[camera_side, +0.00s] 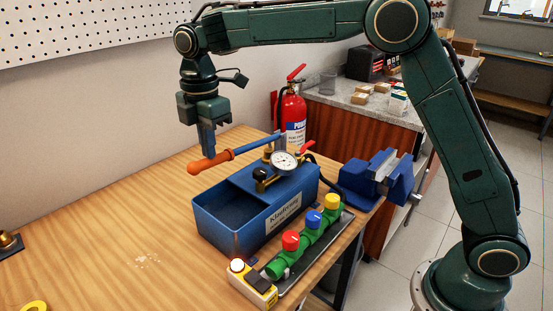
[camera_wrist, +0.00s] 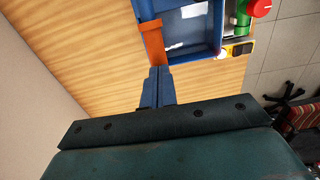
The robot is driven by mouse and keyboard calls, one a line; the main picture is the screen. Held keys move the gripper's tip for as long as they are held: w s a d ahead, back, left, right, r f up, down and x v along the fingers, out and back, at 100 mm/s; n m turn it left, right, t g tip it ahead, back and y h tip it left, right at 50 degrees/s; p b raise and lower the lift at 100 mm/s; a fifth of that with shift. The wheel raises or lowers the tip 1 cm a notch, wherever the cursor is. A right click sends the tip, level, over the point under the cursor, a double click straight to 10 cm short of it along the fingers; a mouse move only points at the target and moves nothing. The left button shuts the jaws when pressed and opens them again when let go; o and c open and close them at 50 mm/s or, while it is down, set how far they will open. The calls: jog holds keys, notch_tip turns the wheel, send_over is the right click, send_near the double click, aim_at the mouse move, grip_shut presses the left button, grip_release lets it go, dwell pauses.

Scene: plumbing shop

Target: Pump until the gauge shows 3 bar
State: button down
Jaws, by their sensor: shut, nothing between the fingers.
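The blue test pump (camera_side: 232,222) stands on the wooden bench, with an open tank at its left end. Its lever ends in an orange grip (camera_side: 208,163) and lies roughly level, pointing left. The round white gauge (camera_side: 284,161) sits on top of the pump; its reading is too small to tell. My gripper (camera_side: 207,150) points down, shut and empty, with its fingertips right at the orange grip. In the wrist view the fingertips (camera_wrist: 160,72) meet the end of the orange grip (camera_wrist: 153,42); whether they touch it I cannot tell.
A green valve manifold (camera_side: 300,248) with red, blue and yellow caps stands in front of the pump. A small box with a white button (camera_side: 251,284) is beside it. A blue vise (camera_side: 376,180) is at the right. The bench's left side is mostly clear.

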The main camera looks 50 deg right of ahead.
jog(key=shift+a+f, duration=0.2)
jog(key=shift+f, duration=0.95)
jog(key=shift+a+f, duration=0.15)
jog(key=shift+f, duration=0.95)
notch_tip(320, 180, up, 12)
jog(key=d, duration=0.2)
jog(key=shift+f, duration=0.1)
dwell(2.1)
jog(key=shift+r, duration=0.2)
notch_tip(320, 180, up, 5)
send_over(208, 165)
jog(key=w+d, duration=0.1)
jog(key=d, duration=0.2)
jog(key=shift+a, duration=0.2)
